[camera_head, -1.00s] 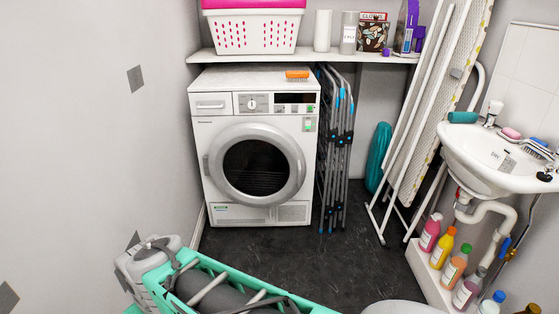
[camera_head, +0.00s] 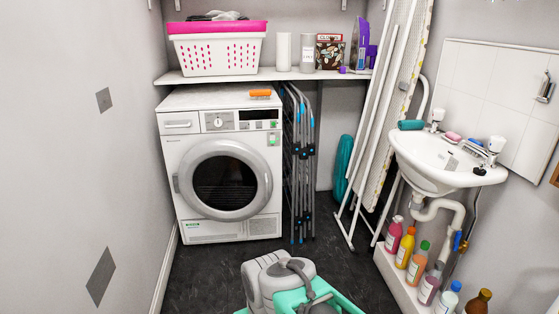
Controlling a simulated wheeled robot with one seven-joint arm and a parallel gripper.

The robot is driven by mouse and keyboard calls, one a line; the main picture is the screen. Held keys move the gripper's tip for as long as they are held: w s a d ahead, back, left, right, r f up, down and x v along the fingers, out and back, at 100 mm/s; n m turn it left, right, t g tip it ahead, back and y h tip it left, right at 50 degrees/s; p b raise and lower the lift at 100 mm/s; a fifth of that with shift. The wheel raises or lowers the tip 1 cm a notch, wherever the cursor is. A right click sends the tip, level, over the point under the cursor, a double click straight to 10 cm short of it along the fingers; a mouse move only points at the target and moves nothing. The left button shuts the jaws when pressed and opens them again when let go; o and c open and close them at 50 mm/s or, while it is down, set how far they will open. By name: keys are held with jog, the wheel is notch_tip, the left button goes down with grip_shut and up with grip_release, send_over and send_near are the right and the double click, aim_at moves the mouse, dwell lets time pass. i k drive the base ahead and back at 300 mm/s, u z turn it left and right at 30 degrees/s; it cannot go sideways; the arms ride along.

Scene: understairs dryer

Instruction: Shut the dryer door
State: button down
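The white dryer (camera_head: 222,118) stands under the shelf at the back left. Its round door (camera_head: 222,180) has a thick grey ring and dark glass, with the handle at the left side of the ring. The door faces me and looks flush or nearly flush with the front; I cannot tell whether it is latched or slightly ajar. The grey and teal parts at the bottom edge appear to be my arm, low in front of the dryer and apart from it. No gripper fingers can be made out.
A folded drying rack (camera_head: 302,165) stands right of the dryer. An ironing board (camera_head: 375,120) leans farther right. A sink (camera_head: 445,165) hangs on the right, with several bottles on a ledge (camera_head: 383,262) below. An orange brush (camera_head: 260,93) lies on the dryer. Dark floor (camera_head: 205,268) lies clear before it.

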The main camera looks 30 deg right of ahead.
aim_at(227, 181)
jog(key=z, duration=0.35)
jog(key=i, duration=1.35)
jog(key=u, duration=0.9)
